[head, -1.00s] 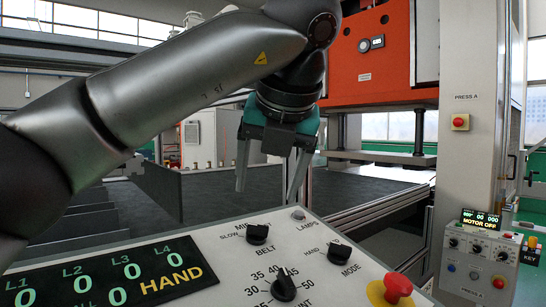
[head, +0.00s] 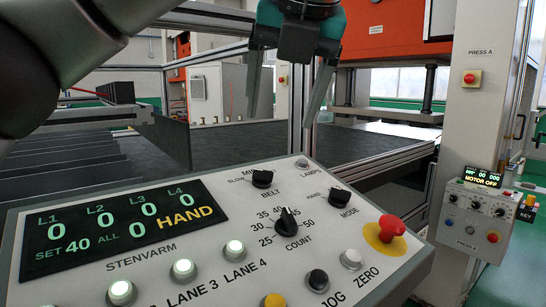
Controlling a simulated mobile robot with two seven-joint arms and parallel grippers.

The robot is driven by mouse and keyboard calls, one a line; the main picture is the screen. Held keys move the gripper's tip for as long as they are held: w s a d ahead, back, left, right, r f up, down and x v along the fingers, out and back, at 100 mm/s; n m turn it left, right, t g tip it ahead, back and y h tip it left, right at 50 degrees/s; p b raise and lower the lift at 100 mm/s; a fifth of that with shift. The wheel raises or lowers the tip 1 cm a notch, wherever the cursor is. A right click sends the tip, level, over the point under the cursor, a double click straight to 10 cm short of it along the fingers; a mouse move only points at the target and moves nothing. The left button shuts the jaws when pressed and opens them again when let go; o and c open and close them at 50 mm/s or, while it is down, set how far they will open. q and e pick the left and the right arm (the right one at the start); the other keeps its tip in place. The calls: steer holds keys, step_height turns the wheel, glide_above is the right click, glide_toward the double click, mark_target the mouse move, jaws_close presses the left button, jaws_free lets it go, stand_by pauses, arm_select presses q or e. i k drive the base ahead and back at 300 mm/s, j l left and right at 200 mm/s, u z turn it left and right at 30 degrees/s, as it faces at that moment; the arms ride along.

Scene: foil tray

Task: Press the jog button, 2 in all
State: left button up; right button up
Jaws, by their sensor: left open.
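The jog button (head: 317,280) is a black round button low on the sloped control panel (head: 228,283), with the label JOG beside it. My left gripper (head: 281,118) hangs from the top of the head view with its two fingers spread apart, pointing down and empty. It shows above and behind the panel's upper edge in the picture, well apart from the jog button. My right gripper is not in view.
A white ZERO button (head: 350,259) and a red stop knob (head: 391,228) on yellow sit near the jog button. A yellow button (head: 273,300) is to its left. Black COUNT (head: 286,222), BELT (head: 262,179) and MODE (head: 340,197) knobs stand up from the panel. The display (head: 122,228) reads HAND.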

mark_target(318, 278)
steer(key=k+l, duration=0.15)
steer(key=k, duration=0.3)
steer(key=k+l, duration=0.15)
steer(key=k, duration=0.3)
steer(key=k+l, duration=0.15)
steer(key=k, duration=0.3)
